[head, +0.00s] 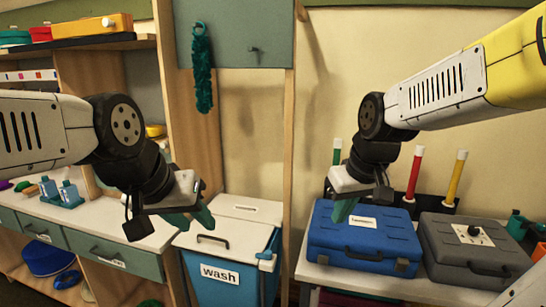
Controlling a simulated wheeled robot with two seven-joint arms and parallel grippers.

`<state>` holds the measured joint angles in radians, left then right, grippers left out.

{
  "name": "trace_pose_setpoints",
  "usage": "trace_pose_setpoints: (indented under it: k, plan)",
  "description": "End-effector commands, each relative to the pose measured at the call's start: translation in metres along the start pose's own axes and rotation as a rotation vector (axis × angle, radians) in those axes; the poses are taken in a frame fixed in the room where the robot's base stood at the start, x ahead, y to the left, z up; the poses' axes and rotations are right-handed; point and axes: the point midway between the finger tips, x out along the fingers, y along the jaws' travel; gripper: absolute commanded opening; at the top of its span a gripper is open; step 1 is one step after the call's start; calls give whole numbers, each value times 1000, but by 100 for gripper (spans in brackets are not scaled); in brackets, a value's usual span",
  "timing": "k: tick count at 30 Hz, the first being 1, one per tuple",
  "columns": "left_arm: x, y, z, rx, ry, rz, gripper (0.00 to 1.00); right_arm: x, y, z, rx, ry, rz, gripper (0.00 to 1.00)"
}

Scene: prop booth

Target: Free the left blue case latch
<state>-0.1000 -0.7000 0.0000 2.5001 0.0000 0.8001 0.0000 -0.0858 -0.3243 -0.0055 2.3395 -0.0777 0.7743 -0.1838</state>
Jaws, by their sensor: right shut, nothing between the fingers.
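The blue case (318,232) lies closed on the light table at the right, with a white label on its lid and a dark handle at its front. Its left latch (322,259) is a small grey piece low on the front face; I cannot tell whether it is fastened. The right latch (402,265) is also on the front face. My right gripper (343,211) is shut and empty, pointing down over the left part of the case lid, behind the left latch. My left gripper (191,220) is open and empty, above the wash bin, well left of the case.
A grey case (455,246) with a dark knob stands close to the right of the blue case. Red (414,175) and yellow (457,178) tubes stand in a dark rack behind. The wash bin (205,272) stands left of the table, beside a drawer counter.

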Motion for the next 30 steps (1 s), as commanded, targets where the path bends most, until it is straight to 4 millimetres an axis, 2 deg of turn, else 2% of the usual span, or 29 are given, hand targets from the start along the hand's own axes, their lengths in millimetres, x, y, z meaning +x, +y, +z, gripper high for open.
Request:
trace_pose_setpoints:
  k: [1,3,9,14,26,30]
  plan:
    - [0,0,0,0,0,0,36,-16,-5,10,39,45,-1,0]
    - [0,0,0,0,0,0,36,-31,-12,22,94,90,-9,0]
    - [0,0,0,0,0,0,36,-54,-26,49,198,174,-31,0]
    - [0,0,0,0,0,0,36,-59,-29,56,226,194,-38,0]
    - [0,0,0,0,0,0,36,-58,-29,55,224,194,-37,0]
    - [0,0,0,0,0,0,36,-54,-22,49,152,181,-11,0]
